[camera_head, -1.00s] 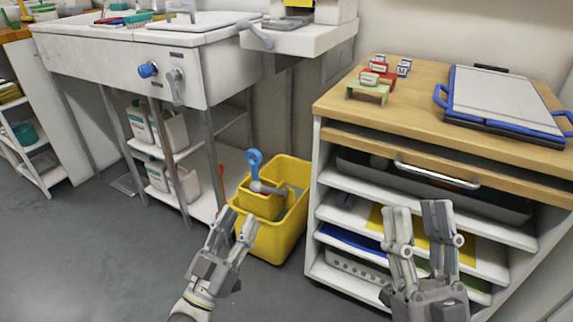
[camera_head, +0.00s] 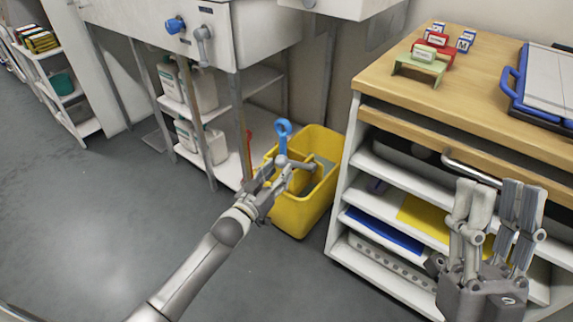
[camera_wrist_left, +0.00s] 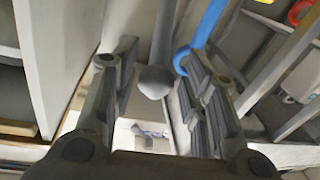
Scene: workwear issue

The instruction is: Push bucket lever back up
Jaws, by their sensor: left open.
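The yellow bucket (camera_head: 303,212) stands on the floor between the sink frame and the wooden-topped cabinet. My left gripper (camera_head: 280,174) is open at the bucket's near left side, by the lever's left end. In the left wrist view, a grey rounded knob (camera_wrist_left: 155,81) shows between the open fingers and the blue handle (camera_wrist_left: 204,35) beside the right finger; contact cannot be told. My right gripper (camera_head: 497,205) is open and empty before the cabinet.
The cabinet (camera_head: 352,190) with shelves stands close right of the bucket. Sink legs (camera_head: 240,125) and a low shelf with white jugs (camera_head: 203,143) stand to the left. The grey floor (camera_head: 90,220) at front left is clear.

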